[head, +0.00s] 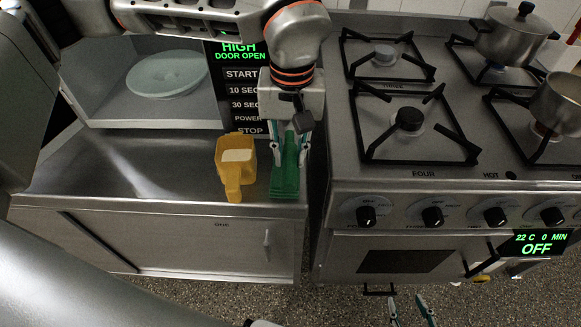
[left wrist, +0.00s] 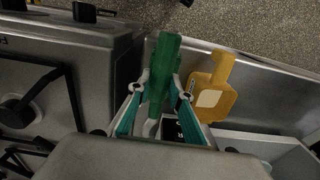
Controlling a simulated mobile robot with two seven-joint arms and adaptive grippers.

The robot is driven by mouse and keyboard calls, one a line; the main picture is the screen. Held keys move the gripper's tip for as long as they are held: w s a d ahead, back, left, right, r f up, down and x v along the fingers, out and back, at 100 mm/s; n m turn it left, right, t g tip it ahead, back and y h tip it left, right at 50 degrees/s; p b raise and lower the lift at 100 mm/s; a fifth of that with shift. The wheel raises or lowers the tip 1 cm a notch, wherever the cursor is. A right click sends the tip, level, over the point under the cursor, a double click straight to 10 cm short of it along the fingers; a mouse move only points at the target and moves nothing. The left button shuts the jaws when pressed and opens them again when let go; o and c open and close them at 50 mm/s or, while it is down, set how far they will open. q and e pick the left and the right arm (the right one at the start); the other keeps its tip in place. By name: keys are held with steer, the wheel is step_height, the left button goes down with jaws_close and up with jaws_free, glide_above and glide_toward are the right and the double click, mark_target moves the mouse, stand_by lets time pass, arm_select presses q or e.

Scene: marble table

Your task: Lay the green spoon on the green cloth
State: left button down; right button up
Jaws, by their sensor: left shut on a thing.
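My left gripper (head: 289,156) points down over the counter left of the stove. Its teal fingers close around an upright strip of green, which looks like the green spoon (left wrist: 157,92). A wider green patch with a ridged front edge, apparently the green cloth (head: 284,192), lies at the counter's front right. The two greens overlap, so I cannot tell where spoon ends and cloth begins, or whether they touch. My right gripper (head: 411,309) is at the bottom of the head view, fingers apart and empty, in front of the oven.
The open microwave (head: 100,108) holds a pale plate (head: 167,75). The stove (head: 455,140) is on the right, with pots. The counter's left is clear.

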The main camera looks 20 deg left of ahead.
mark_target(291, 155)
arm_select(q)
steer(key=shift+f, duration=2.45)
arm_select(e)
steer(key=shift+s+d+f, duration=0.1)
steer(key=shift+s+f, duration=0.05)
steer(key=shift+f, duration=0.15)
arm_select(q)
steer(key=shift+f, duration=0.1)
steer(key=c, duration=1.8)
jaws_free()
steer(key=shift+b, duration=0.3)
steer(key=shift+c, duration=0.2)
steer(key=shift+r, duration=0.35)
step_height(291, 155, up, 10)
steer(key=shift+d+r+p, duration=0.1)
steer(key=shift+r+p, duration=0.1)
steer(key=shift+p, duration=0.45)
steer(key=shift+r, duration=0.55)
arm_select(e)
steer(key=shift+s+a+r, duration=0.2)
steer(key=shift+s+r, duration=0.05)
steer(key=shift+s, duration=0.1)
